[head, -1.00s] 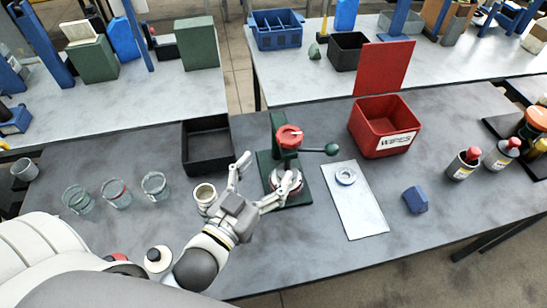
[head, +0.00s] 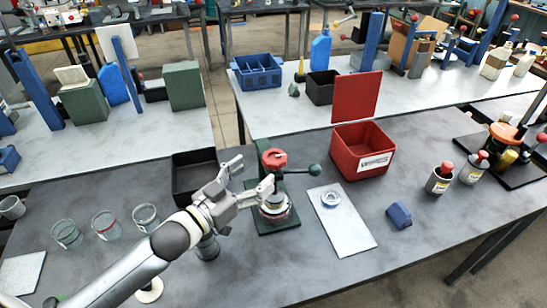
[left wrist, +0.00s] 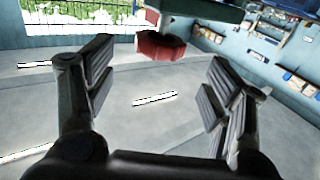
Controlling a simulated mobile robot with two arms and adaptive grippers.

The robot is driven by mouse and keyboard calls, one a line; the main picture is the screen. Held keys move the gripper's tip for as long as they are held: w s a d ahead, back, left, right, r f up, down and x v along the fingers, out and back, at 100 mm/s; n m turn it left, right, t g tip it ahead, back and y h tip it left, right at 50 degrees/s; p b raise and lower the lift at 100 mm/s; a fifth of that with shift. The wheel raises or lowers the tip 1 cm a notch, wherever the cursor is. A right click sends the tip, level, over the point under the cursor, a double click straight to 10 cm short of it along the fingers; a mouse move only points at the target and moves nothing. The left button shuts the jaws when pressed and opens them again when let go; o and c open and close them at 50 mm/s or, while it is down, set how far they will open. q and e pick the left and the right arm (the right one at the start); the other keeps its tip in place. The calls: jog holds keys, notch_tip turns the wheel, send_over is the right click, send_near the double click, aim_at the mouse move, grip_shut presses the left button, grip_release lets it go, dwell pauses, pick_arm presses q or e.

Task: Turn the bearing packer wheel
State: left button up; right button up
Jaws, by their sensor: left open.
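The bearing packer is a green press with a red wheel (head: 273,158) on top, a green ball-ended handle (head: 314,170) to the right, and a silver round part (head: 274,207) at its base. My left gripper (head: 250,177) is open and empty, its fingers just left of the packer, around the height between wheel and base. One finger overlaps the packer's column in the head view; contact cannot be told. In the left wrist view, the red wheel (left wrist: 160,46) shows ahead, beyond the open fingertips (left wrist: 158,82), under a green bar. My right gripper is not in view.
A black tray (head: 180,190) lies behind my left arm. Several glass jars (head: 106,225) stand at left. A white board with a ring (head: 345,232), a red wipes bin (head: 364,165), a blue block (head: 399,215) and spray cans (head: 439,180) are to the right.

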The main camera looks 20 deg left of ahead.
aim_at(266, 165)
pick_arm(q)
jog(key=p+x, duration=0.2)
jog(key=x, duration=0.5)
jog(key=shift+w, duration=0.1)
jog(key=shift+w+d, duration=0.25)
jog(key=shift+w, duration=0.15)
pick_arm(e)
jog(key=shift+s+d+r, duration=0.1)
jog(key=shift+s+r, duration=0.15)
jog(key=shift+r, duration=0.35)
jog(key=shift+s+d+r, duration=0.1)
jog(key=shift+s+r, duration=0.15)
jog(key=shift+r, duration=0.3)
pick_arm(q)
jog(key=c, duration=1)
